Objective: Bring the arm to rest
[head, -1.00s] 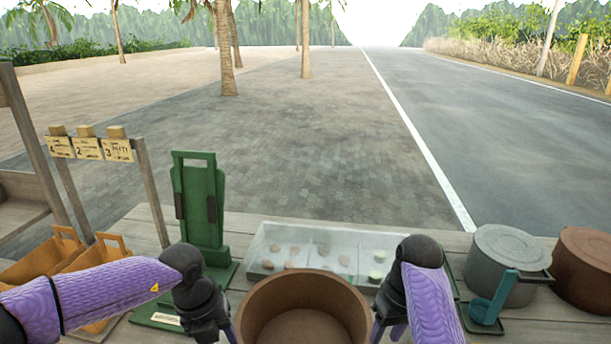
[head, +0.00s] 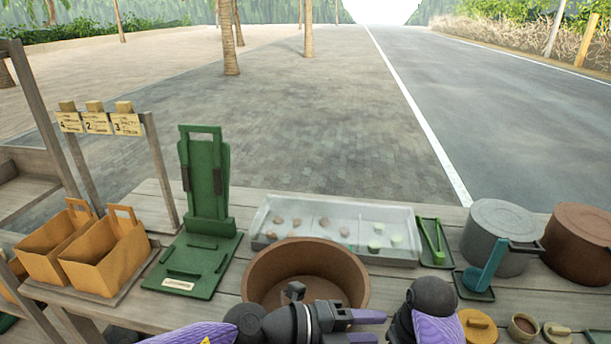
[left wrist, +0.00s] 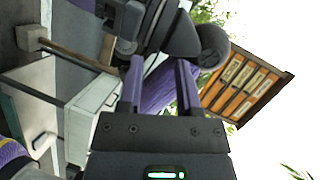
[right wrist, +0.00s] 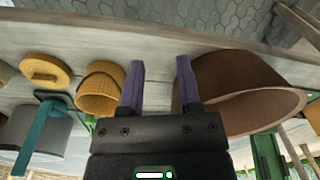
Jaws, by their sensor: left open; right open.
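My left gripper (head: 362,326) is low in the head view, at the near side of the brown clay mortar (head: 305,262), with its fingers pointing right. In the left wrist view its purple fingers (left wrist: 160,85) stand apart, and parts of my other arm show beyond them. My right arm is at the bottom right of the mortar in the head view; its fingers are hidden there. In the right wrist view the right gripper (right wrist: 160,88) is open with nothing between its fingertips. The mortar (right wrist: 245,95) shows to the right of those fingers. The visible mortar interior looks empty.
A clear tray (head: 340,258) with small pieces stands behind the mortar. A green stand (head: 205,200) and orange paper bags (head: 105,262) are left. A grey pot (head: 495,235), teal ladle (head: 490,265), brown pot (head: 580,245) and yellow lid (head: 477,325) are right.

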